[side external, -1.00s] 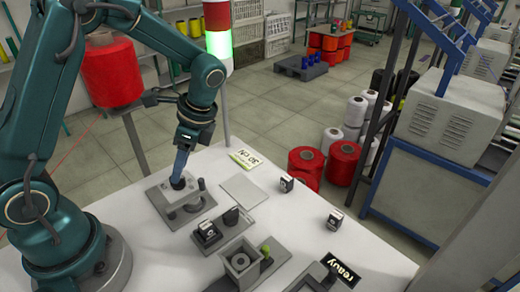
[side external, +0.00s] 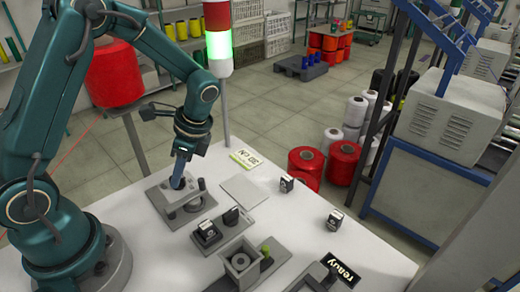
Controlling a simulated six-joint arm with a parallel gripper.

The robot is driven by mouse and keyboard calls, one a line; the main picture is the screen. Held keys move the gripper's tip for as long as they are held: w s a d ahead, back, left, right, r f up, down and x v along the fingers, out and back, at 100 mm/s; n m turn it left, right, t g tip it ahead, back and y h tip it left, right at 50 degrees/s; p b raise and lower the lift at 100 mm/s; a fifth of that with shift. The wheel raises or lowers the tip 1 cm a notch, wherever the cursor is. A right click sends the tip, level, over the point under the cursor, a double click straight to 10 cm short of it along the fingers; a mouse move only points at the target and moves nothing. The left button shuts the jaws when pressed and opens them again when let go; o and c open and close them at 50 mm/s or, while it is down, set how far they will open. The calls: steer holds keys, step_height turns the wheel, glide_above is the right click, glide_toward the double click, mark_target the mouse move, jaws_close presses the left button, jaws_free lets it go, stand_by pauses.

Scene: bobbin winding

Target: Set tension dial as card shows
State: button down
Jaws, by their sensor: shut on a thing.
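My gripper (side external: 178,182) points down onto a grey tension unit (side external: 168,207) on the white table, beside my arm's base. It is shut on the tension dial, which the fingers mostly hide; its pointer and scale cannot be read. A small white card (side external: 246,159) with a yellow-green edge stands behind the unit to the right. It appears upside down in this view and seems to read "30 cN".
A flat grey plate (side external: 241,188) lies right of the unit. Small dark-and-white blocks (side external: 335,220) stand around it. A grey winding fixture (side external: 239,262) and a display (side external: 341,268) reading "ready" are in front. The signal tower (side external: 219,46) glows green.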

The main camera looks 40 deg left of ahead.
steer(key=n+g+h, duration=0.1)
steer(key=n, duration=0.3)
steer(key=shift+a, duration=0.1)
steer(key=shift+w+a+n+g+h, duration=0.15)
steer(key=shift+n+h, duration=0.3)
steer(key=shift+n, duration=0.65)
steer(key=shift+s+d+n+g+h, duration=0.15)
steer(key=shift+n+h, duration=0.3)
steer(key=shift+n, duration=0.65)
steer(key=shift+w+a, duration=0.1)
steer(key=c, duration=0.9)
jaws_free()
steer(key=shift+r, duration=0.1)
steer(key=shift+v, duration=2.5)
